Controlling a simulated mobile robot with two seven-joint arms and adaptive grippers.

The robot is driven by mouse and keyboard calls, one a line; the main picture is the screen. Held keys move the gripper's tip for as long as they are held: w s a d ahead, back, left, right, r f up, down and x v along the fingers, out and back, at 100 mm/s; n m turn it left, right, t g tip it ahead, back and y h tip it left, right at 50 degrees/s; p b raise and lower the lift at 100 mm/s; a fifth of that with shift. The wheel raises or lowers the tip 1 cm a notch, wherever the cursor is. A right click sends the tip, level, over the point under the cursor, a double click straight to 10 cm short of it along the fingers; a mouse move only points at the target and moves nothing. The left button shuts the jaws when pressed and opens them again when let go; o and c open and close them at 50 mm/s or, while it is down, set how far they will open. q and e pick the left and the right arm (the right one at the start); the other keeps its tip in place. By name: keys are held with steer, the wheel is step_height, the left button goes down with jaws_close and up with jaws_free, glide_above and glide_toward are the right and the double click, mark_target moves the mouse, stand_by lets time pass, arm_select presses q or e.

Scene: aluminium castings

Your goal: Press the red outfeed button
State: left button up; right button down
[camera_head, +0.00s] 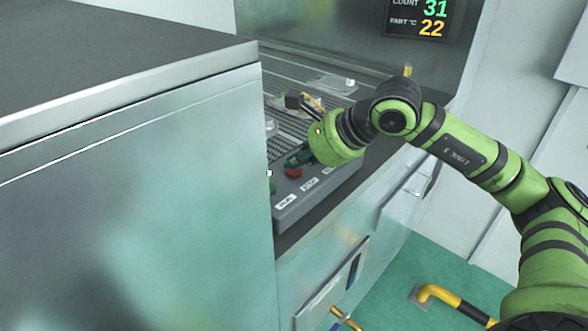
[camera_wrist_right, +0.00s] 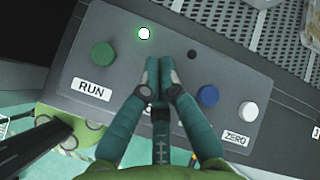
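The red button (camera_head: 293,172) sits on the sloped grey control box (camera_head: 318,196) in the head view, partly covered by my right gripper. My right gripper (camera_head: 295,160) is just above or at that button from behind; whether it touches cannot be told. In the right wrist view the two fingers of my right gripper (camera_wrist_right: 158,64) are together, pointing at the box with nothing visible between them. They hide the red button there. My left gripper is not in view.
On the box are a green button (camera_wrist_right: 103,55) with a RUN label, a blue button (camera_wrist_right: 208,95), a white button (camera_wrist_right: 248,110) and a lit green lamp (camera_wrist_right: 144,33). A large metal cabinet (camera_head: 130,200) blocks the left. A display (camera_head: 420,20) reads 31 and 22.

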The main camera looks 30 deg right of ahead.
mark_target(297, 172)
steer(key=shift+f, duration=0.2)
steer(key=shift+r, duration=0.2)
steer(key=shift+r+p, duration=0.4)
steer(key=shift+r, duration=0.3)
steer(key=shift+r, duration=0.1)
step_height(297, 172, up, 5)
steer(key=p, duration=0.3)
steer(key=shift+p, duration=0.3)
stand_by(0.7)
